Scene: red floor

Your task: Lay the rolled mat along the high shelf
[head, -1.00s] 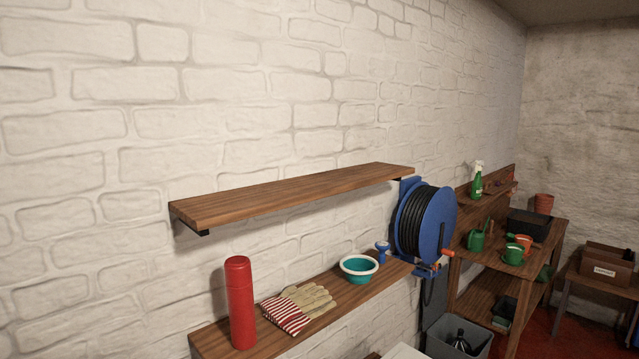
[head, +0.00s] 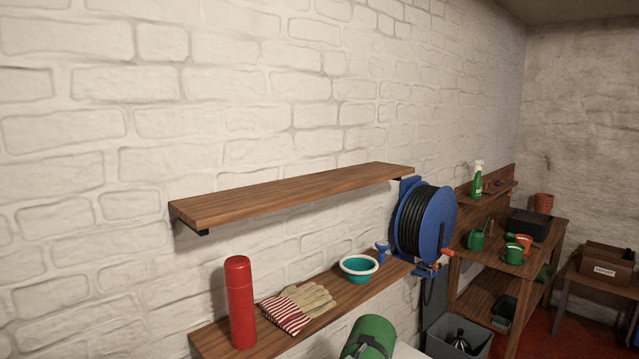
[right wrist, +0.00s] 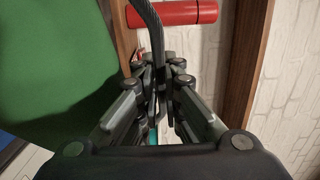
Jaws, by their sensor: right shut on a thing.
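The high shelf (head: 290,194) is a bare wooden board on the white brick wall. The rolled mat (head: 368,335) is green with a dark band and shows its upper end at the bottom edge of the head view, below and in front of the lower shelf. The mat also fills the upper left of the right wrist view (right wrist: 50,70). My right gripper (right wrist: 160,75) is shut on the mat's dark strap (right wrist: 150,25), beside the green roll. The rest of the mat is cut off. My left gripper is not in view.
The lower shelf (head: 340,297) holds a red flask (head: 239,302), striped gloves (head: 297,306), a teal bowl (head: 359,268) and a small blue item (head: 382,250). A blue hose reel (head: 435,222) stands at the high shelf's right end. The space above the high shelf is clear.

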